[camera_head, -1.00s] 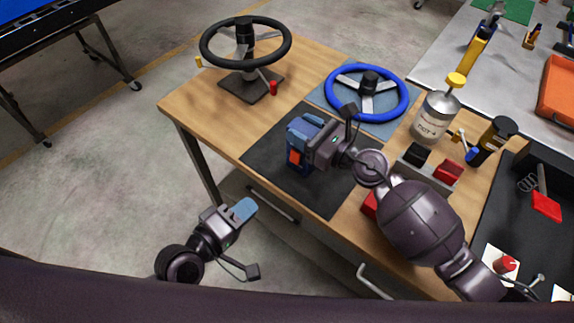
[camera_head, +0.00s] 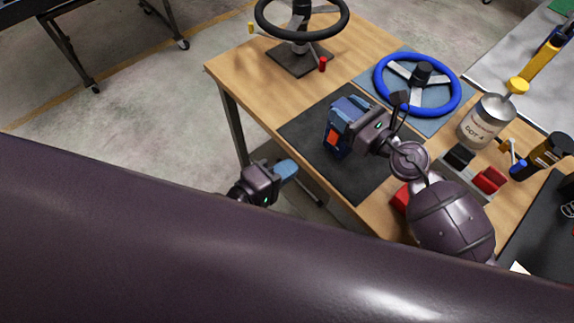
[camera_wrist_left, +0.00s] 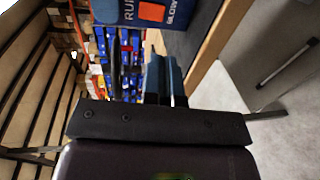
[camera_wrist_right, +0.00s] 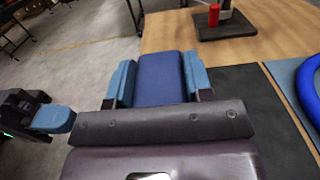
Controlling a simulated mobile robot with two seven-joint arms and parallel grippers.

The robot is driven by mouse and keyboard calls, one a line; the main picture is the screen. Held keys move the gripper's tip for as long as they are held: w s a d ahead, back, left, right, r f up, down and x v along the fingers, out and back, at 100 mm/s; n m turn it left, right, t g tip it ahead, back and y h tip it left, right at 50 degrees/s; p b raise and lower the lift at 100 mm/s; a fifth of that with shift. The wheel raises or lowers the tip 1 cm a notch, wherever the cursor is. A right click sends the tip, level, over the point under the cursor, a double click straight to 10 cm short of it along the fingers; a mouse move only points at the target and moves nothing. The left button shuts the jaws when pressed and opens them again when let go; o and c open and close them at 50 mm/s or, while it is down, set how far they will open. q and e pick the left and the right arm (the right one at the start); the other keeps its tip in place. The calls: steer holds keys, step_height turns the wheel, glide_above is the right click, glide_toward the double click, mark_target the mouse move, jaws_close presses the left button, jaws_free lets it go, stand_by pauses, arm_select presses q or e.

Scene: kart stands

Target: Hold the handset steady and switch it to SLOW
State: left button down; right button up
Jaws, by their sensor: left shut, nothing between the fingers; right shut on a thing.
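The blue handset (camera_head: 349,109) is held above the black mat (camera_head: 302,126) on the wooden bench. Its face, with an orange-red switch (camera_head: 332,139), looks toward the left and front. My right gripper (camera_head: 349,127) is shut on the handset; the right wrist view shows the blue body (camera_wrist_right: 160,78) between the two pale blue fingers. My left gripper (camera_head: 287,169) is shut and empty, in front of the bench edge and below left of the handset. In the left wrist view the handset (camera_wrist_left: 190,8) is at the top, with the orange switch and partly cut-off lettering, ahead of the closed fingers (camera_wrist_left: 160,75).
A black steering wheel (camera_head: 342,22) stands on a post at the back left. A blue wheel (camera_head: 456,98) lies on a grey-blue mat behind my right gripper. A fluid can (camera_head: 485,124) and a red-and-black block holder (camera_head: 455,174) stand to the right.

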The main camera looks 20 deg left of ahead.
mark_target(331, 142)
arm_select(q)
steer(key=x, duration=1.1)
steer(key=shift+w, duration=0.15)
steer(key=shift+w+d+f, duration=0.1)
steer(key=shift+w+d, duration=0.05)
steer(key=shift+w, duration=0.05)
steer(key=s+a+f, duration=0.2)
steer(key=s+a, duration=0.5)
steer(key=s, duration=0.4)
steer(key=shift+s+a, duration=0.3)
steer(key=shift+a, duration=0.05)
steer(key=shift+f, duration=0.1)
arm_select(e)
steer(key=o, duration=1.1)
steer(key=shift+o, duration=0.2)
